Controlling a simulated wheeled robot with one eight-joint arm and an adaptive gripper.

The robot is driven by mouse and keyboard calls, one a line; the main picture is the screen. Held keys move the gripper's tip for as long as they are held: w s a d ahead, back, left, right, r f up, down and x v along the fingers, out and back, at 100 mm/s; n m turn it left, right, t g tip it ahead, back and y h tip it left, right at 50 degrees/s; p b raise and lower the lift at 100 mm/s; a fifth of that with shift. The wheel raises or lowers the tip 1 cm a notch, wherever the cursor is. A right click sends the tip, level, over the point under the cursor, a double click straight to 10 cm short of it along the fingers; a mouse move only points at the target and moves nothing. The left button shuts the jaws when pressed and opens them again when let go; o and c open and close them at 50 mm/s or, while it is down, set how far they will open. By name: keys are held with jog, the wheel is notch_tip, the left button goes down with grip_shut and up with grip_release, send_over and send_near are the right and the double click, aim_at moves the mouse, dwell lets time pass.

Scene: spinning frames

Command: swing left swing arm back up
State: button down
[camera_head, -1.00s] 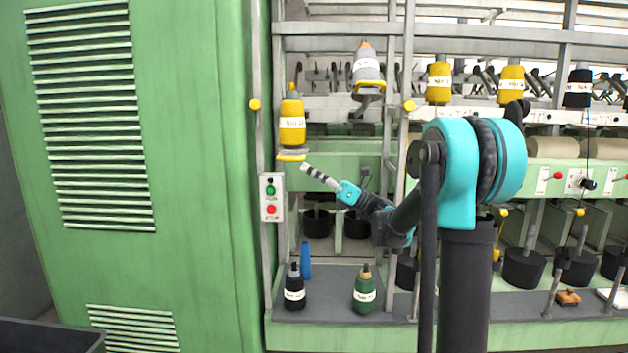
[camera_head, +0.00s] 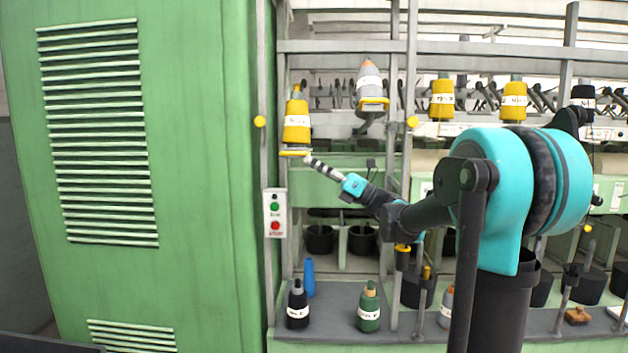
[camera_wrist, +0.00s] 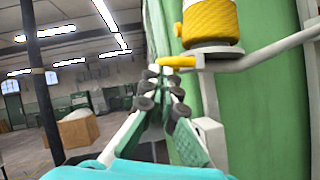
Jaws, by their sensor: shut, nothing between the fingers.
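The left swing arm (camera_head: 294,153) holds a yellow bobbin (camera_head: 296,125) with a white label, upright, at the left of the frame beside the green cabinet. In the wrist view the swing arm (camera_wrist: 262,57) is a pale bar with a yellow end (camera_wrist: 178,62), under the yellow bobbin (camera_wrist: 211,20).
A grey bobbin (camera_head: 369,90) sits on a second swing arm to the right. The green cabinet (camera_head: 200,200) stands close on the left, with a button box (camera_head: 275,213) on the post.

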notch_tip(320, 180, up, 16)
jog(key=m+t+h, duration=0.2)
jog(key=m+t, duration=0.1)
jog(key=m, duration=0.3)
jog(key=shift+w+m, duration=0.35)
jog(key=shift+m, duration=0.05)
jog(key=shift+d+r, duration=0.15)
jog(key=shift+f+h, duration=0.2)
jog(key=shift+h, duration=0.1)
